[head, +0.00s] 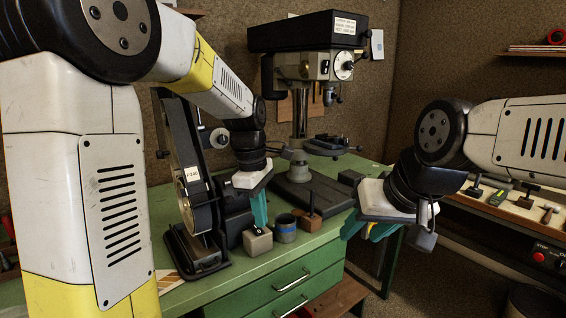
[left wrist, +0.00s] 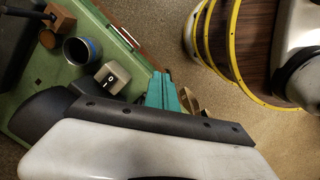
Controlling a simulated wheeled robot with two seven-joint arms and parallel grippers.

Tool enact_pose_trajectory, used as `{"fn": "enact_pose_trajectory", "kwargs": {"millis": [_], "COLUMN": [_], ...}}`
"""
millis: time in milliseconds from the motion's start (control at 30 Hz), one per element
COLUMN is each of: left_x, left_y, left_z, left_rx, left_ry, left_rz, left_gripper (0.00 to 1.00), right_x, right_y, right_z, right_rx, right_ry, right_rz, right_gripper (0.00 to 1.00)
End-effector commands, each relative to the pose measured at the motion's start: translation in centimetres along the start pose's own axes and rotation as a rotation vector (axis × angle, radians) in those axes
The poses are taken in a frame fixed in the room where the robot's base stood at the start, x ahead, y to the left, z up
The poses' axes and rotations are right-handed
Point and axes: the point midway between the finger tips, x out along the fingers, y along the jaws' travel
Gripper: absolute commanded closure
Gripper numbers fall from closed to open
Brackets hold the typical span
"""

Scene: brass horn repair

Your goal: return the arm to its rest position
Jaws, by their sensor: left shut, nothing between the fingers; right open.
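My left arm comes in from the left, and its teal-fingered left gripper (head: 259,208) hangs above the front part of the green workbench (head: 160,215). In the left wrist view the left gripper's teal fingers (left wrist: 161,78) are together with nothing between them. They appear beside a beige block with a dark mark on top (left wrist: 113,78), which stands on the bench, also seen in the head view (head: 257,243). My right gripper (head: 370,230) is at the right, in front of the bench's right end, with its teal fingers apart and no object visible between them.
A blue-banded cup (head: 286,230) and a wooden block with an upright peg (head: 311,222) stand near the beige block. A belt sander (head: 190,185) is at left, and a drill press (head: 303,95) stands behind. A tool bench (head: 520,212) is at right.

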Motion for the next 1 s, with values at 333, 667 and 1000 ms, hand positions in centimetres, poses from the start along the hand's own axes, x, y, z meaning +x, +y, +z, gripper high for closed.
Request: {"fn": "enact_pose_trajectory", "kwargs": {"millis": [333,667,1000], "left_x": [-6.0,-7.7,-7.6], "left_y": [-9.2,-16.2,-17.2], "left_z": [-2.3,-2.4,-2.3], "left_rx": [0.642,1.169,1.267], "left_ry": [0.01,0.336,0.408], "left_rz": [0.298,0.404,0.391], "left_gripper": [1.0,1.0,1.0], "right_x": [0.0,0.0,0.0], "right_y": [0.0,0.0,0.0], "right_z": [0.0,0.0,0.0], "right_rx": [0.0,0.0,0.0], "right_ry": [0.0,0.0,0.0], "right_rz": [0.0,0.0,0.0], "right_gripper": [0.57,0.57,0.57]}}
